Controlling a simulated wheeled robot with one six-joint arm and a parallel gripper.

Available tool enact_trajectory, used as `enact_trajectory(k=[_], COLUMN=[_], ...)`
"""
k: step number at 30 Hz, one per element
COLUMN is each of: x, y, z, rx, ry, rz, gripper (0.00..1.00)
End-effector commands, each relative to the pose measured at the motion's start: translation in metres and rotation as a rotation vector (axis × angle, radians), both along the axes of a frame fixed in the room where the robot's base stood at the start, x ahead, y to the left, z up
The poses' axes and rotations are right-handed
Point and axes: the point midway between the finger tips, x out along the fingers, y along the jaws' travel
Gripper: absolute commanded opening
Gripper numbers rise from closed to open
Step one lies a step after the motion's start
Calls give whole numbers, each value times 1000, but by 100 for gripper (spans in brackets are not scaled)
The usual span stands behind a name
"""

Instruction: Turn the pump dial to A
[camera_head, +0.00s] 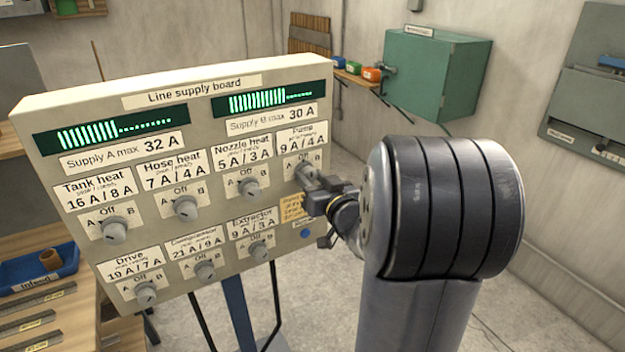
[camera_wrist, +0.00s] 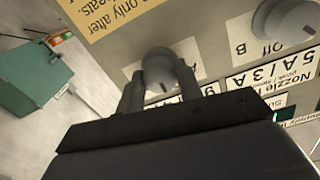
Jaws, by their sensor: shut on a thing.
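The pump dial (camera_head: 303,171) is a round grey knob at the upper right of the line supply board (camera_head: 50,130), under the label "Pump 9 A / 4 A". My gripper (camera_head: 311,184) is at this dial and partly covers it. In the wrist view, the pump dial (camera_wrist: 160,68) sits between the two fingers of my gripper (camera_wrist: 158,85), which are shut on it. A short dark mark shows on the dial's face.
Nearby knobs are nozzle heat (camera_head: 248,187) to the left and extractor (camera_head: 259,250) below. A yellow note (camera_head: 292,207) and a blue button (camera_head: 306,233) lie below the pump dial. Supply A (camera_head: 115,130) and supply B (camera_head: 270,99) displays show green bars.

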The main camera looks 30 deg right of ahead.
Motion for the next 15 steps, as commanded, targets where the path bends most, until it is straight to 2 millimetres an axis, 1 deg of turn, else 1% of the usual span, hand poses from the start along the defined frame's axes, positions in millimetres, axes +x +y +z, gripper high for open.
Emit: enact_trajectory(k=[1, 4, 10, 15], x=[0, 0, 0, 0], y=[0, 0, 0, 0], z=[0, 0, -1, -3], rx=[0, 0, -14, -73], ry=[0, 0, -1, -2], rz=[0, 0, 0, 0], gripper=[19, 11, 11, 11])
